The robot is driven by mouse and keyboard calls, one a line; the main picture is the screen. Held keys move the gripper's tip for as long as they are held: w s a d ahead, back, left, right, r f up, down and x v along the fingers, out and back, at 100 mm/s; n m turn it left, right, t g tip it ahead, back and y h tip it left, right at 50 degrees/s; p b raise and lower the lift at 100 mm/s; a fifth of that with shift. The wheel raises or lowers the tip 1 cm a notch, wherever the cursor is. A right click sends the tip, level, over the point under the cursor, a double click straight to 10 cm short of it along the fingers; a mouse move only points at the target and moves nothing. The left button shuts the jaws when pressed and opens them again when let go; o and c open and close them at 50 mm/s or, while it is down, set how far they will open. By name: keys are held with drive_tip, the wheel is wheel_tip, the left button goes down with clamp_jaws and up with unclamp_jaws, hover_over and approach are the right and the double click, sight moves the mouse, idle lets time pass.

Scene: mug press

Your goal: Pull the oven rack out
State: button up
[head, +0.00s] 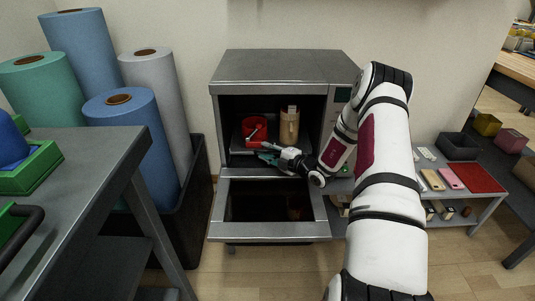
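The oven (285,68) is a grey metal box against the wall. Its front is open and its door (270,230) hangs down, folded out flat toward me. Inside, the rack (240,149) sits in the dark cavity, with a red mug-like object (254,130) and a tan cylinder (289,127) on it. My gripper (268,157) is at the rack's front edge, in the oven's opening, coming in from the right. Its teal fingers are small and partly hidden by its own body. I cannot tell whether they are closed on the rack.
A grey table (80,190) with green trays stands at the near left. Blue, green and grey rolls (75,50) stand in a black bin (200,200) left of the oven. A low shelf (485,206) with small items is at the right. Floor below the door is clear.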

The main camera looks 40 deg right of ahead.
clamp_jaws()
idle(0.3)
drive_tip(key=s+a+p, duration=0.3)
drive_tip(key=s+a, duration=0.1)
drive_tip(key=s, duration=0.2)
drive_tip(key=s+a+p, duration=0.3)
drive_tip(key=s+a, duration=0.1)
drive_tip(key=s, duration=0.2)
drive_tip(key=s+a+p, duration=0.3)
drive_tip(key=s+a, duration=0.2)
drive_tip(key=s, duration=0.2)
drive_tip(key=shift+p, duration=0.35)
unclamp_jaws()
drive_tip(key=v, duration=1.2)
drive_tip(key=shift+s, duration=0.1)
